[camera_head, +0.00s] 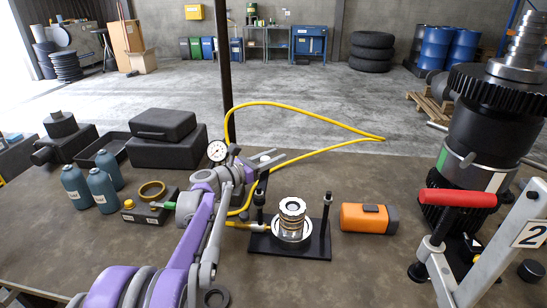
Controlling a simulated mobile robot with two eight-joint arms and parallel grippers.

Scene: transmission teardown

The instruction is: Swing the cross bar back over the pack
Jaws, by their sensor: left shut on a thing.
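The pack (292,215) is a short stack of shiny metal rings, upright on a black base plate (262,246). A left post (259,203) and a right post (326,213) stand on either side of it, and no bar spans the pack's top. My left gripper (264,162) is shut, behind and left of the pack near the left post's top. My right gripper is out of view.
An orange-and-black block (364,217) lies right of the base plate. A yellow hose (300,107) loops behind. A tall black gear unit (490,140) and a red-handled frame (460,198) stand at right. Teal bottles (104,190) and black cases (163,125) are at left.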

